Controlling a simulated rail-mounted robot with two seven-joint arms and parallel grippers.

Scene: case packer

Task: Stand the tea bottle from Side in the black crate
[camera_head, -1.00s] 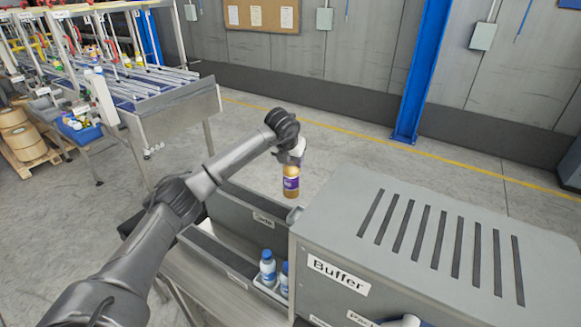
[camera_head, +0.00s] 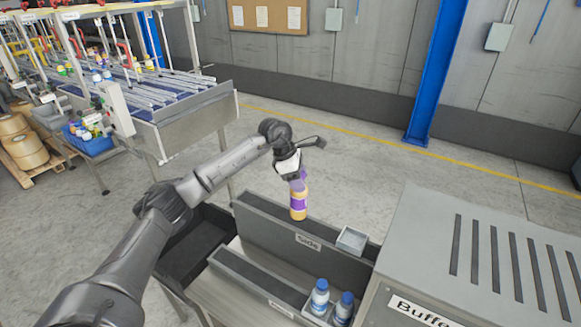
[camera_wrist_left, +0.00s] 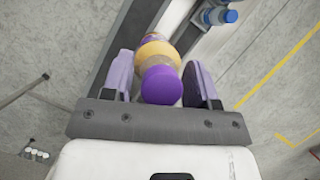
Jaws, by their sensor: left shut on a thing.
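The tea bottle (camera_head: 299,204), amber with a purple label, hangs roughly upright below my left gripper (camera_head: 298,180) in the head view. The gripper is shut on its upper part. In the left wrist view the bottle's purple cap (camera_wrist_left: 160,86) shows between the two fingers of the left gripper (camera_wrist_left: 157,68). The bottle appears in front of or above the long grey bin labelled Side (camera_head: 270,222); its exact height is unclear. The black crate (camera_head: 204,238) is to the left of Side, partly hidden by my left arm, and its visible inside looks empty. My right gripper is out of view.
A small grey tray (camera_head: 351,240) sits at the right end of Side. The grey slotted Buffer housing (camera_head: 480,240) stands at right. A conveyor (camera_head: 190,110) is behind at left, with open floor between.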

